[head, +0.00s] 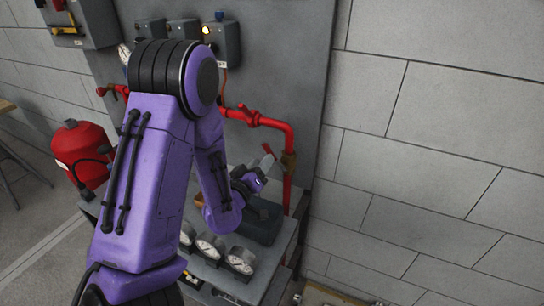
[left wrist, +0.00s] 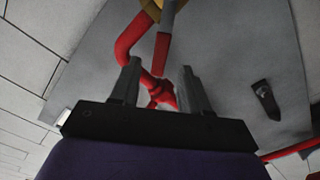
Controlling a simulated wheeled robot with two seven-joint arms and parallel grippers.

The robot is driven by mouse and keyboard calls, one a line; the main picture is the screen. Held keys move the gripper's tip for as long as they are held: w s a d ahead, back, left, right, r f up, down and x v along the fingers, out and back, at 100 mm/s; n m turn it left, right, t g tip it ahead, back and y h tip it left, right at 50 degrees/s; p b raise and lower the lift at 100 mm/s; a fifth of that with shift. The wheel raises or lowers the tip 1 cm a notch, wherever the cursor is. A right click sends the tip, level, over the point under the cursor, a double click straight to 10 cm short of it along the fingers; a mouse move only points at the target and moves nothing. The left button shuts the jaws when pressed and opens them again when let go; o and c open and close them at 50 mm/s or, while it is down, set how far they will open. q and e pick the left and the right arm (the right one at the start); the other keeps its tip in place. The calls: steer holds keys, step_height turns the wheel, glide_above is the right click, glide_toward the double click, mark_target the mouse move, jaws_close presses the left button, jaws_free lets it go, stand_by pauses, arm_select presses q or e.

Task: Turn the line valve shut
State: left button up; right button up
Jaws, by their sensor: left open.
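The line valve has a brass body (head: 289,160) on the red pipe at the right edge of the grey panel, with a red lever (head: 267,149) to its left. In the left wrist view the brass body (left wrist: 165,8) is at the top edge and the red lever (left wrist: 163,52) points down toward the jaws. My left gripper (left wrist: 160,68) is open, and the lever's end appears between its fingertips. I cannot tell whether they touch. In the head view the left gripper (head: 266,168) is small and partly hidden near the lever. My right gripper is out of view.
A red pipe (head: 291,135) runs along the panel and bends down. Below my arm, a grey bench holds several round gauges (head: 240,260) and a dark bin (head: 262,222). A red tank (head: 80,145) stands at left. The block wall (head: 430,160) at right is bare.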

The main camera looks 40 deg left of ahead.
mark_target(269, 151)
arm_select(q)
steer(key=p+x, duration=0.1)
steer(key=x, duration=0.5)
steer(key=shift+a+r+p, duration=0.1)
steer(key=shift+r+p, duration=0.15)
steer(key=shift+p, duration=0.15)
steer(key=shift+w+f, duration=0.1)
steer(key=shift+w, duration=0.15)
steer(key=shift+s, duration=0.1)
jaws_close()
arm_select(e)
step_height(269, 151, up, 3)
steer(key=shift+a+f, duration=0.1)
